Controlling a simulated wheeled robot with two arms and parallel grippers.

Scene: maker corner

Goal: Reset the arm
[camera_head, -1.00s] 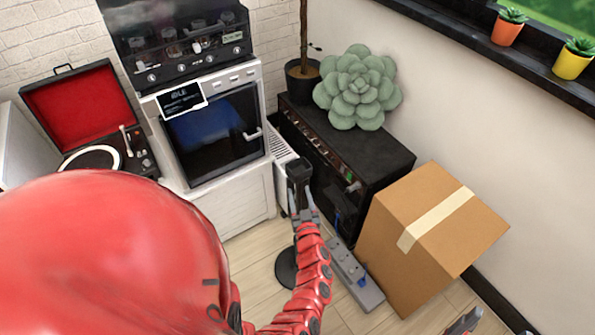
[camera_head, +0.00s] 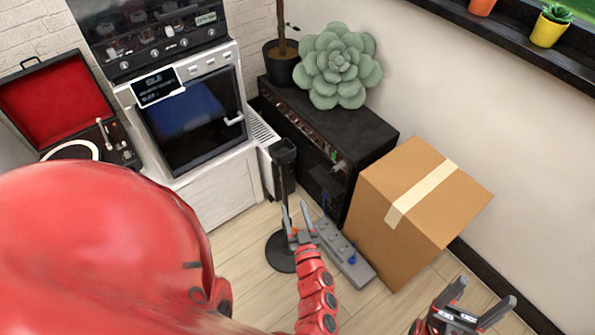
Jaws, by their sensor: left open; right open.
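My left arm is red and comes in from the left, its large shell filling the lower left of the head view. My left gripper (camera_head: 296,224) is open, its two grey fingers pointing up in front of a dark stand (camera_head: 281,251) with a round base on the floor. I see nothing between its fingers. My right gripper (camera_head: 482,304) is open and empty at the lower right, in front of the cardboard box.
A taped cardboard box (camera_head: 400,215) stands at the right, with a grey power strip (camera_head: 344,254) on the floor beside it. A black amplifier (camera_head: 350,130) bears a green succulent-shaped cushion (camera_head: 338,66). A white cabinet (camera_head: 215,188) stands behind. Some wooden floor is bare.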

